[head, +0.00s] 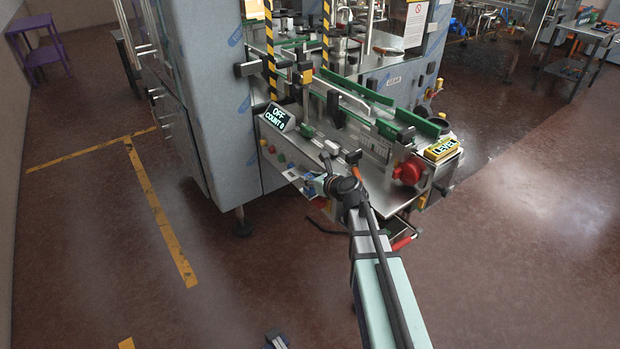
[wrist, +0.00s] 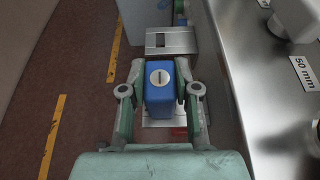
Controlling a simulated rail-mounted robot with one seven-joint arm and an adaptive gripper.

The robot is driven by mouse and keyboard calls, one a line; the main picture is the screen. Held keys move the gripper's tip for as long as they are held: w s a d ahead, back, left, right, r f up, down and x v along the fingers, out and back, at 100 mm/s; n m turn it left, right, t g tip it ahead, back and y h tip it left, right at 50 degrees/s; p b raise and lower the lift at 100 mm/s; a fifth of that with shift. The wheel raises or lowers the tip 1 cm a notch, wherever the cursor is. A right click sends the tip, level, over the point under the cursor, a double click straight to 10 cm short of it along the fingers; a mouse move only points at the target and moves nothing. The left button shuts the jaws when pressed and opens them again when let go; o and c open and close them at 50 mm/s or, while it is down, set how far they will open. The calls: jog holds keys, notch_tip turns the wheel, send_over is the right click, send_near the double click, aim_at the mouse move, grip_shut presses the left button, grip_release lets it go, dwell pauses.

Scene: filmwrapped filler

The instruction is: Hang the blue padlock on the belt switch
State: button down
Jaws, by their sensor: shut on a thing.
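The blue padlock (wrist: 160,98) is between the two fingers of my gripper (wrist: 160,88), its face with a round pale keyhole disc turned to the wrist camera. Its shackle is hidden. In the head view my gripper (head: 318,186) is small, at the near left edge of the machine's front panel, and the padlock is hard to make out there. A steel plate with a dark slot (wrist: 172,42) lies just beyond the padlock. A pale plate with a red part (wrist: 179,132) shows partly under the gripper. I cannot tell which part is the belt switch.
The steel machine table (wrist: 262,90) runs close along the right in the wrist view. The conveyor with green guides (head: 360,95), a big red knob (head: 408,171) and an OFF display (head: 278,116) are nearby. The floor to the left is clear.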

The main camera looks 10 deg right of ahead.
jog(key=shift+f, duration=0.1)
dwell(0.3)
jog(key=c, duration=0.8)
grip_release()
jog(key=shift+o, duration=0.2)
